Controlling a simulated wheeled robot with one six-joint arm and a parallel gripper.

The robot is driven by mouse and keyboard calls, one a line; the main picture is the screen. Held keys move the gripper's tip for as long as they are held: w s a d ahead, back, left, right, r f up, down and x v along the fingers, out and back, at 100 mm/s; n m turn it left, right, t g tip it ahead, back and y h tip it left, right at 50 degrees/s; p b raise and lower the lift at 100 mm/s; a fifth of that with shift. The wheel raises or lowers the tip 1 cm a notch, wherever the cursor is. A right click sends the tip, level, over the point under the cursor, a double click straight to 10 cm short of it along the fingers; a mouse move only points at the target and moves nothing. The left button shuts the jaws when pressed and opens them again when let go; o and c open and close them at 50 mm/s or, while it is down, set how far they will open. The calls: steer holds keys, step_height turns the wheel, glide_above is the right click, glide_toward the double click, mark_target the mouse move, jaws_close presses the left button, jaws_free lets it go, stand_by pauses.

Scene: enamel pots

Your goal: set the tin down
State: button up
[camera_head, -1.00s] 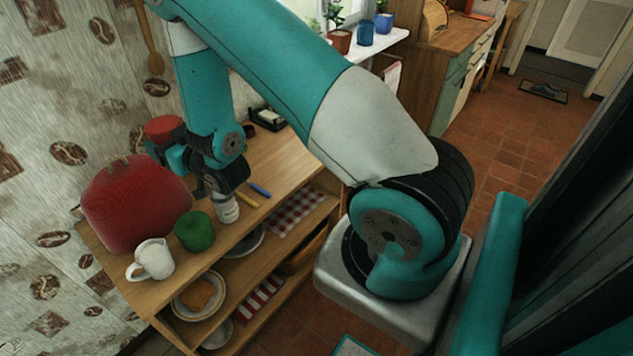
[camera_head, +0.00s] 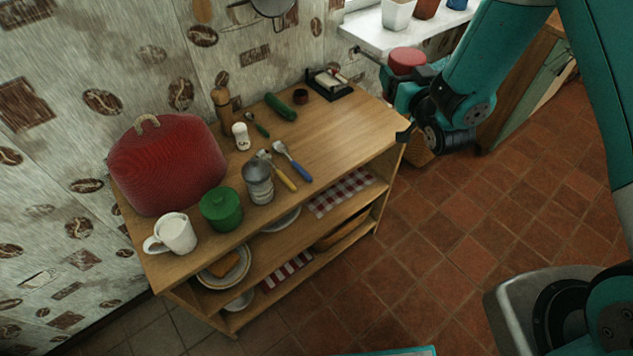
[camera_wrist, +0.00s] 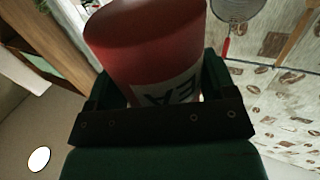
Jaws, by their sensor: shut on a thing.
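The red tin (camera_head: 407,61) is in my gripper (camera_head: 412,80), raised off the wooden unit's top (camera_head: 345,132) and near its right end. In the wrist view the tin (camera_wrist: 140,40) fills the space between the jaws, with a pale label whose letters end in "EA". The jaws (camera_wrist: 155,90) are shut around it. Part of the tin's lower side is hidden by the gripper.
A red tea cosy (camera_head: 168,165), white mug (camera_head: 172,234), green canister (camera_head: 221,209) and grey tin (camera_head: 258,182) crowd the left. Utensils (camera_head: 285,165) lie mid-top; a black tray (camera_head: 328,84) is at the back. The right end is clear. Pots stand on the windowsill (camera_head: 390,38).

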steer(key=s+a+f+n+g+y+b, duration=0.1)
steer(key=s+a+n+y+b, duration=0.2)
steer(key=a, duration=0.8)
steer(key=s+a+n+g+y+b, duration=0.15)
steer(key=a+y, duration=0.25)
steer(key=a, duration=0.7)
steer(key=shift+n, duration=0.25)
steer(key=shift+s+a+f+b, duration=0.1)
steer(key=shift+s+f+b, duration=0.05)
steer(key=shift+f+b, duration=4.2)
steer(key=shift+s+a+f+b, duration=0.1)
steer(key=shift+f+b, duration=3.05)
steer(key=shift+f, duration=2.35)
steer(key=shift+f, duration=0.1)
steer(key=shift+f+b, duration=0.45)
steer(key=shift+b, duration=0.05)
steer(key=o, duration=1)
